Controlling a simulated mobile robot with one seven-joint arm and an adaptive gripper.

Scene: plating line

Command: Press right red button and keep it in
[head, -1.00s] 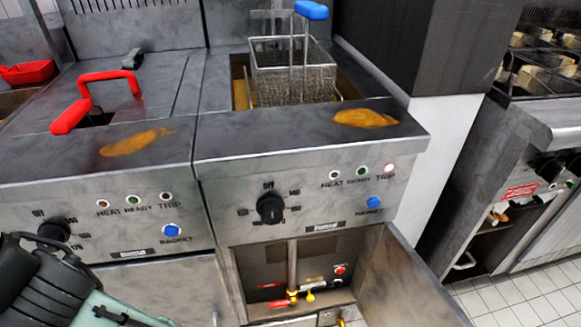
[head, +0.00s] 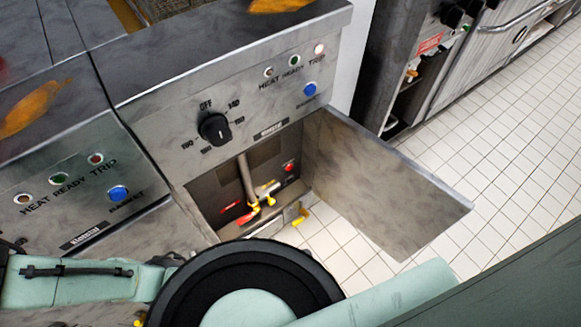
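A small red button (head: 290,166) sits on the right of the back panel inside the open lower cabinet (head: 193,200) of the right fryer. The cabinet door (head: 385,185) is swung open to the right. Left of the button are a vertical pipe, yellow fittings and a red lever (head: 246,217). My arm crosses the bottom of the head view, below and in front of the cabinet. My gripper's fingers do not show, and nothing of mine is seen touching the button.
The fryer front carries a black dial (head: 214,129), indicator lamps and a blue basket button (head: 310,89). The left fryer has its own blue button (head: 118,193). The open door stands out over the tiled floor (head: 520,120). Free floor lies to the right.

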